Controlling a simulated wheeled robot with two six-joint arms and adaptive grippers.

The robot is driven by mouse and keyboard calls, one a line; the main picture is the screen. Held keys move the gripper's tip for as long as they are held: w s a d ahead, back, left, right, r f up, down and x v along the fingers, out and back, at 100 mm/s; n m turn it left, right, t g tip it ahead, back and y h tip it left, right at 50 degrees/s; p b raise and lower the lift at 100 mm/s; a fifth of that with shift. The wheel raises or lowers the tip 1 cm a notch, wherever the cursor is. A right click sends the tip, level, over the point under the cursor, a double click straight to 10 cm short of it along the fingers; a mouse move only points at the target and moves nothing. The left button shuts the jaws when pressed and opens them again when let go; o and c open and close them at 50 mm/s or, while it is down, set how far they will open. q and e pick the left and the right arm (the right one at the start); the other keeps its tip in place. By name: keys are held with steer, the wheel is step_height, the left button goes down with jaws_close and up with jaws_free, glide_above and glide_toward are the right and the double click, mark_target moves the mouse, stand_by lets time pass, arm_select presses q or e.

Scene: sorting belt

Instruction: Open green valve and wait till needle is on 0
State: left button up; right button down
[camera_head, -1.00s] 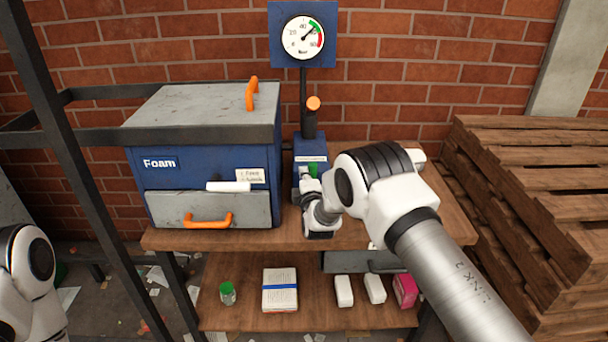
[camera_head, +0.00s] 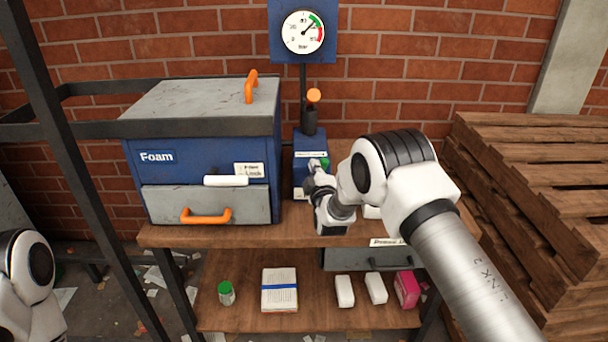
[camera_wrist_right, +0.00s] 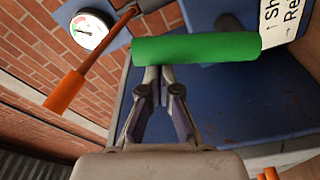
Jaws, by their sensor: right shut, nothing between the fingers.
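The green valve handle (camera_head: 324,163) sits on the blue pump block (camera_head: 309,146) at the back of the table, partly hidden by my right gripper (camera_head: 317,168). In the right wrist view the green handle (camera_wrist_right: 197,48) is a bar lying across the view. My right gripper (camera_wrist_right: 160,72) is shut and empty, its fingertips together at the bar's near edge; I cannot tell whether they touch. The round gauge (camera_head: 303,32) stands above the block, its needle pointing up and right, near the green band. My left gripper is out of view.
A blue Foam box (camera_head: 200,174) with orange handles stands left of the pump. An orange-tipped lever (camera_head: 313,96) rises behind the valve. The shelf below holds a green-lidded jar (camera_head: 226,293) and several small packs. Wooden pallets (camera_head: 535,190) are stacked at right.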

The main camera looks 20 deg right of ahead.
steer(key=s+d+f+m+h+b, duration=0.1)
steer(key=d+f+m+b, duration=0.3)
steer(key=m+b, duration=0.5)
steer(key=d+m, duration=0.2)
steer(key=m, duration=0.1)
steer(key=shift+s+f+t+h, duration=0.3)
steer(key=shift+s+h, duration=0.1)
steer(key=shift+d, duration=0.15)
step_height(320, 180, up, 4)
steer(key=p, duration=0.2)
steer(key=b+v, duration=0.1)
steer(key=v, duration=0.8)
steer(key=shift+a, duration=0.3)
steer(key=shift+f, duration=0.15)
